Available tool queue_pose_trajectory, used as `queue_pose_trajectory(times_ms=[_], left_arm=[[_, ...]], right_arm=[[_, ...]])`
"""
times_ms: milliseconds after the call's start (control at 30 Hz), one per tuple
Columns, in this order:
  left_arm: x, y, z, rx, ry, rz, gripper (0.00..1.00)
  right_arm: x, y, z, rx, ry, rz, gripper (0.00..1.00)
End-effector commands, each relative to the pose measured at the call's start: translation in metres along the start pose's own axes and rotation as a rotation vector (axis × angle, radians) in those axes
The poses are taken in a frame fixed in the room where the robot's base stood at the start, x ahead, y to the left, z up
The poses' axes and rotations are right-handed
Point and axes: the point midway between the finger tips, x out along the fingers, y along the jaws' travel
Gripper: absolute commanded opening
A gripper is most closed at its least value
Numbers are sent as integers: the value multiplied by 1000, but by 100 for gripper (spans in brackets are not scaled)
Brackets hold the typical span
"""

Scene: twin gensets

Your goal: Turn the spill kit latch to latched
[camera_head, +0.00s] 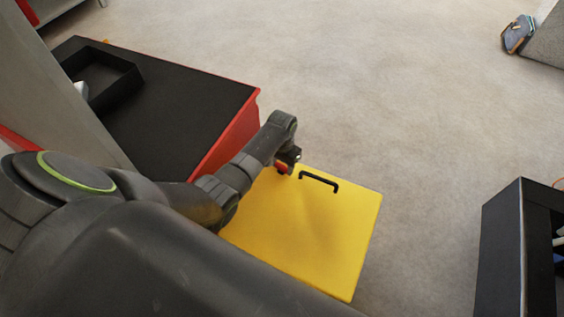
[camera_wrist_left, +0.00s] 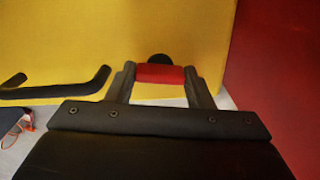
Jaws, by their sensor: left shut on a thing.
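The spill kit is a yellow box (camera_head: 315,225) below my left arm in the head view; its yellow face (camera_wrist_left: 75,45) fills much of the left wrist view. A red latch lever (camera_wrist_left: 160,74) with a black round pivot (camera_wrist_left: 160,59) sits at that yellow face. My left gripper (camera_wrist_left: 161,78) is shut on the red lever, one finger at each end of it. In the head view the left gripper (camera_head: 288,165) is at the box's far edge, with a bit of red between the fingers. My right gripper is in neither view.
A black handle (camera_head: 319,181) stands on the yellow box, close to the gripper. A red cabinet with a black top (camera_head: 185,110) is beside the box on the left, holding a black tray (camera_head: 112,88). A dark bin (camera_head: 502,245) stands at right. Open floor lies beyond.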

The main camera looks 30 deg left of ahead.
Motion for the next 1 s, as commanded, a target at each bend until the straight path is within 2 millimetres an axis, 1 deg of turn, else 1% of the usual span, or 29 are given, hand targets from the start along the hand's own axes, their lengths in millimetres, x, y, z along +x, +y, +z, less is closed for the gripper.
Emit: queue_pose_trajectory(times_ms=[33,400,1000], left_arm=[[-4,0,0,37,-2,1,24],[-4,0,0,381,-1,0,24],[-2,0,-1,951,1,0,24]], right_arm=[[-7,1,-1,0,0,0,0],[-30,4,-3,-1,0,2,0],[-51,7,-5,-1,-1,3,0]])
